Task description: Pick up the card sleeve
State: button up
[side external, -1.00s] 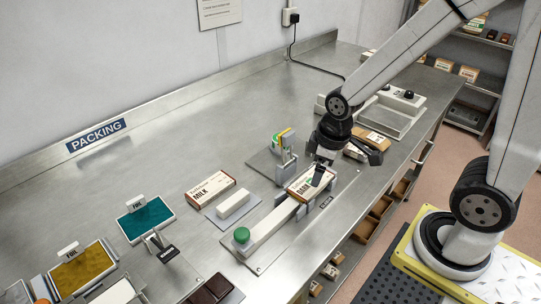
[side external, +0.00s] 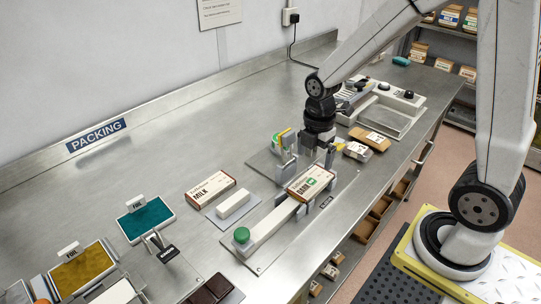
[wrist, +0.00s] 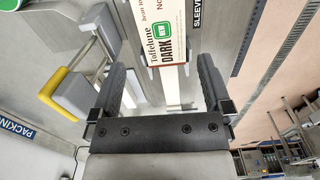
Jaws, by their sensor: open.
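The card sleeve (side external: 312,183), a white and brown box marked DARK with a green NEW label, lies flat on a long metal fixture (side external: 268,226). In the wrist view the sleeve (wrist: 163,32) is at the top middle, ahead of the fingertips and roughly in line with the gap between them. My gripper (side external: 319,156) is open and empty, just behind and above the sleeve's far end in the side view. Its two dark fingers (wrist: 163,85) show in the wrist view, apart from the sleeve. The sleeve's far end is partly close behind the gripper fingers.
A grey upright holder with yellow and green pieces (side external: 283,142) stands left of my gripper. A MILK box (side external: 210,186) and a white bar (side external: 233,205) lie to the left. A green knob (side external: 241,235) is at the fixture's near end. A brown-and-white box (side external: 369,138) lies right of the gripper.

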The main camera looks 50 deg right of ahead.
aim_at(312, 181)
jog(key=shift+f, duration=1.3)
jog(key=shift+s+f, duration=0.1)
jog(key=shift+f, duration=2.5)
jog(key=c, duration=0.9)
jog(key=shift+r, duration=0.15)
jog(key=shift+r, duration=4.9)
